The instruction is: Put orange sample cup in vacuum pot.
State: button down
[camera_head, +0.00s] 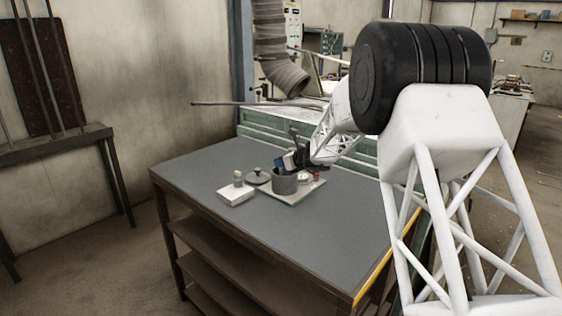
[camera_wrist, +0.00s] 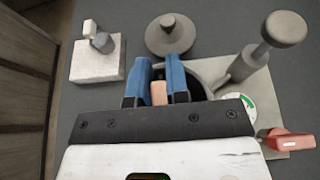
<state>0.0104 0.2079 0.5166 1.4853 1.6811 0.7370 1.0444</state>
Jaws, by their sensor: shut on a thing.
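My gripper (camera_wrist: 158,72) has blue fingers and is shut on the orange sample cup (camera_wrist: 158,94), a small peach-orange piece between them. In the head view my gripper (camera_head: 289,161) is just above the vacuum pot (camera_head: 285,185), a dark grey open cylinder. In the wrist view the pot (camera_wrist: 213,74) is partly hidden behind the right finger. The cup cannot be made out in the head view. I cannot tell whether the cup is above the opening or inside the rim. The grey knobbed lid (camera_wrist: 171,37) lies on the table, off the pot; it also shows in the head view (camera_head: 258,177).
The pot stands on a pale base plate (camera_head: 294,198) with a gauge (camera_wrist: 249,105), a red handle (camera_wrist: 290,140) and an upright grey post (camera_wrist: 262,55). A white block (camera_head: 236,196) with small pieces on it is to the left. The front of the table (camera_head: 300,250) is clear.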

jog(key=shift+f, duration=0.2)
jog(key=c, duration=1.1)
grip_release()
jog(key=shift+r, duration=0.1)
jog(key=shift+r, duration=0.45)
jog(key=shift+s+d+r, duration=0.15)
jog(key=shift+r, duration=0.05)
jog(key=v, duration=1.1)
jog(key=shift+s, duration=0.2)
jog(key=shift+d+r, duration=0.1)
